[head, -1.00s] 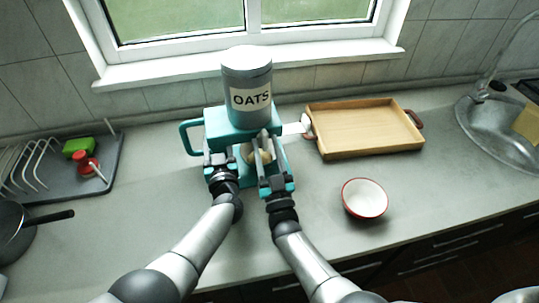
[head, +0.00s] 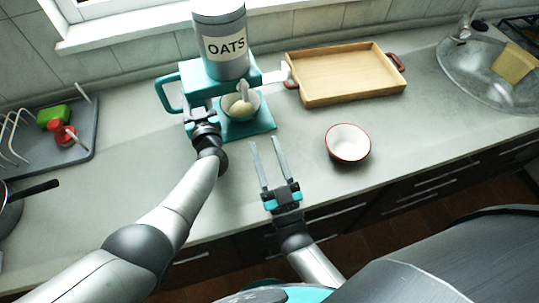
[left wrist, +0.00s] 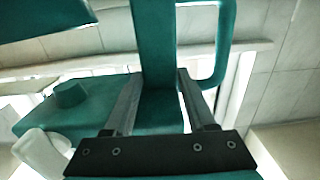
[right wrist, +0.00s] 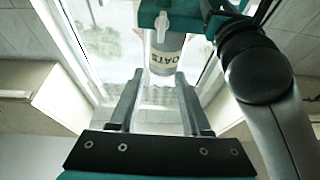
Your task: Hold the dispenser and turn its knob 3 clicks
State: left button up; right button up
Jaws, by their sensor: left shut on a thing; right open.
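The dispenser is a teal frame (head: 215,84) with a grey canister (head: 222,38) labelled OATS on top. A pale knob (head: 243,92) shows at its front, and also in the right wrist view (right wrist: 162,27). My right gripper (head: 265,141) is open and empty, in front of the base and apart from the knob.
A wooden tray (head: 345,77) lies right of the dispenser, with a pale handle-like piece (head: 276,76) between them. A red-rimmed white bowl (head: 348,143) stands to the right. A dish rack (head: 70,150) is at left, a sink (head: 475,75) at far right.

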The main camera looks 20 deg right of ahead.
jog(key=shift+s, duration=0.9)
pick_arm(q)
jog(key=o, duration=1.3)
jog(key=shift+o, duration=0.2)
jog(key=shift+s+d+f, duration=0.1)
jog(key=shift+s, duration=0.65)
jog(key=s, duration=1)
notch_tip(320, 180, up, 6)
jog(key=p, duration=0.6)
jog(key=shift+s, duration=0.25)
pick_arm(e)
notch_tip(320, 180, up, 6)
jog(key=shift+r, duration=0.2)
